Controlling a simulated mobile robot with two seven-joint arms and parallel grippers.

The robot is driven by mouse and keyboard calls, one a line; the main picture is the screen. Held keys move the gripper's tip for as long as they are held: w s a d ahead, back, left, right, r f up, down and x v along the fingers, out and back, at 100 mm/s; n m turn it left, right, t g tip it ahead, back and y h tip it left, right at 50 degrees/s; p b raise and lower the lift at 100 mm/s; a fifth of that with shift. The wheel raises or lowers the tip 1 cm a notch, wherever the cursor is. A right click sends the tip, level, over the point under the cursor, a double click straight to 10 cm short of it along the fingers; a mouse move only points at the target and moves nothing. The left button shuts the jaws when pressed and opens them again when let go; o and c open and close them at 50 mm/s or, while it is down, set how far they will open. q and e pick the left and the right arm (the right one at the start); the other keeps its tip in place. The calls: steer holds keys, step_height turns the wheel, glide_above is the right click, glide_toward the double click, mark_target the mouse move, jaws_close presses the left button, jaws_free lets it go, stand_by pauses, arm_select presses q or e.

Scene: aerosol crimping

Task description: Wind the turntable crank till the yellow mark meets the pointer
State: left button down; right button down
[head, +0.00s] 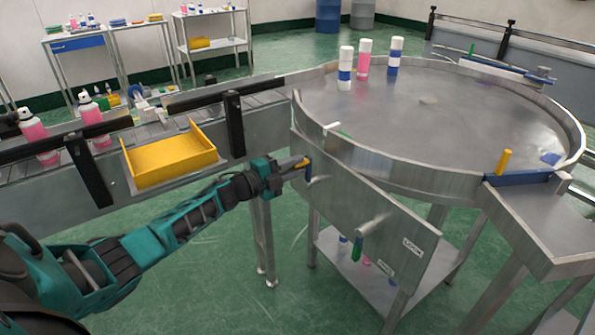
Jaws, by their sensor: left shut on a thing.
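The round metal turntable (440,115) fills the right half of the head view. A small white piece (332,126), perhaps the pointer, sits at its near left rim beside a green mark (345,134). A blue patch (550,158) lies near the right rim. I cannot make out a yellow mark on the disc. My left gripper (303,165) is at the left end of the front panel, shut on a small handle with orange and blue showing, probably the crank's; the fingers hide much of it. My right gripper is not in view.
Capped bottles (364,58) stand on the turntable's far left. A yellow tray (170,158) sits at the conveyor.

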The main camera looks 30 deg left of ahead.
arm_select(q)
steer(key=shift+w+a+r, duration=0.15)
steer(key=shift+w+a, duration=0.05)
steer(key=shift+a, duration=0.25)
stand_by(0.3)
steer(key=c, duration=1)
jaws_free()
steer(key=shift+c, duration=0.2)
